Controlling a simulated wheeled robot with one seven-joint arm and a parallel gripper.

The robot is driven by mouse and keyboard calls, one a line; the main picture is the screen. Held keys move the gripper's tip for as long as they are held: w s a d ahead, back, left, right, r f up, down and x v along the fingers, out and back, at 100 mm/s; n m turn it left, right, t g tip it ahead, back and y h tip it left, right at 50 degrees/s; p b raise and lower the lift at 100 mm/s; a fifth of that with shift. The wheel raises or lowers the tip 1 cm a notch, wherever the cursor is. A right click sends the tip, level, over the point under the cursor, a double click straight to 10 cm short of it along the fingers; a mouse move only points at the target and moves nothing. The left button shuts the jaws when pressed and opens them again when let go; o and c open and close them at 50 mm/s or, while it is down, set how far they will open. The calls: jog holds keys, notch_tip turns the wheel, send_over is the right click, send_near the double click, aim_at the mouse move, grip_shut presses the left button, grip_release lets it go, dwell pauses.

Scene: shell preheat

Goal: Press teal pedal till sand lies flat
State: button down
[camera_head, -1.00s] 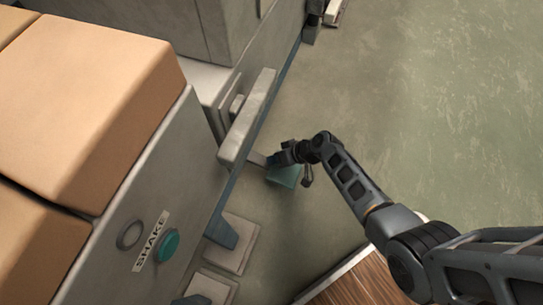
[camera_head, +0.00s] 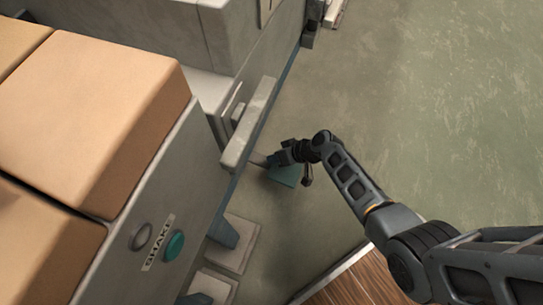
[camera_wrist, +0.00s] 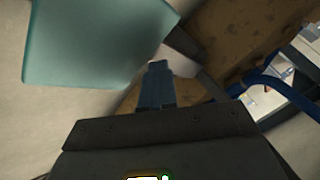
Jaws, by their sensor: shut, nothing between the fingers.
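The teal pedal (camera_head: 286,178) is low by the floor, beside the base of the grey machine. My gripper (camera_head: 272,160) is down at the pedal, partly covering it in the head view. In the wrist view the teal pedal (camera_wrist: 90,40) is large at the upper left. My shut, empty gripper (camera_wrist: 158,68) points up the picture, to the right of the pedal. I cannot tell whether the fingers touch the pedal. No sand can be made out in either view.
The grey machine (camera_head: 180,150) carries tan blocks (camera_head: 100,110) and a teal button (camera_head: 174,245) labelled SHAKE. A pale beam (camera_head: 248,125) juts out close above my gripper. A wooden surface (camera_head: 350,285) is at the bottom. The green floor (camera_head: 440,90) is clear at the right.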

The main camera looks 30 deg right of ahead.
jog(key=shift+r+p, duration=1.3)
jog(key=shift+r, duration=0.4)
jog(key=shift+a+r, duration=0.1)
notch_tip(320, 180, up, 5)
jog(key=p, duration=0.4)
jog(key=shift+w, duration=0.1)
jog(key=shift+a, duration=0.1)
dwell(1.5)
